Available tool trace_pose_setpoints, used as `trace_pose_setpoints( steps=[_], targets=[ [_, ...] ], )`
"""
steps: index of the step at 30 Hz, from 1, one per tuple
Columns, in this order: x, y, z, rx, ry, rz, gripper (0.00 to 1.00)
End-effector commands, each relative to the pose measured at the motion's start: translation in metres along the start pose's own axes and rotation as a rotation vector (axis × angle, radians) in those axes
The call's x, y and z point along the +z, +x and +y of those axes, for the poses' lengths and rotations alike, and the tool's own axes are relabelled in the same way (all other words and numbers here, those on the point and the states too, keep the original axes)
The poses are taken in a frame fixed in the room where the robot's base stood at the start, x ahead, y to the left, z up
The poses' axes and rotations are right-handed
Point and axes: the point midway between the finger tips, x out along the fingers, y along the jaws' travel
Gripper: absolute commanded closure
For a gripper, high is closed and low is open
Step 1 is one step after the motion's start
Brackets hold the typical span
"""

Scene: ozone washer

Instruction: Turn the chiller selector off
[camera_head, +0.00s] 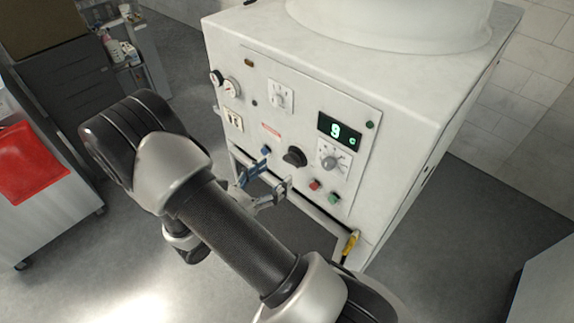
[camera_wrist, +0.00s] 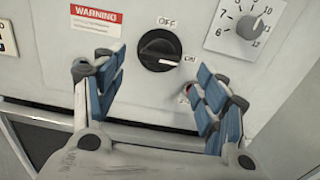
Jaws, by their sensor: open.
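The chiller selector (camera_head: 294,157) is a black round knob on the white machine's front panel. In the wrist view the selector (camera_wrist: 160,50) sits between OFF and ON labels, and its raised grip bar lies toward the ON label at right. My gripper (camera_head: 277,173) is open in front of the panel, just below the selector. In the wrist view my gripper (camera_wrist: 161,62) has its blue-padded fingers on either side of the selector, with nothing between them; I cannot tell their exact distance from the panel.
A numbered dial (camera_head: 331,161) sits right of the selector under a green display (camera_head: 339,131). Red (camera_head: 315,185) and green (camera_head: 334,198) buttons are below; the right finger partly hides a red one in the wrist view. A cart with a red item (camera_head: 30,163) stands at left.

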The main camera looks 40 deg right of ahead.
Motion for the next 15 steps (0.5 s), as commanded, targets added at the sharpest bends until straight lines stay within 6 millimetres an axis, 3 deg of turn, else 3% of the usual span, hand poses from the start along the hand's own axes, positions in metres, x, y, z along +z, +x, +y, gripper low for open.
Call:
trace_pose_setpoints(
  steps=[6,15],
  targets=[
    [-0.001,0.041,-0.001,-0.005,0.0,0.0,0.34],
    [0.0,0.06,0.0,-0.001,0.0,-0.001,0.34]
  ],
)
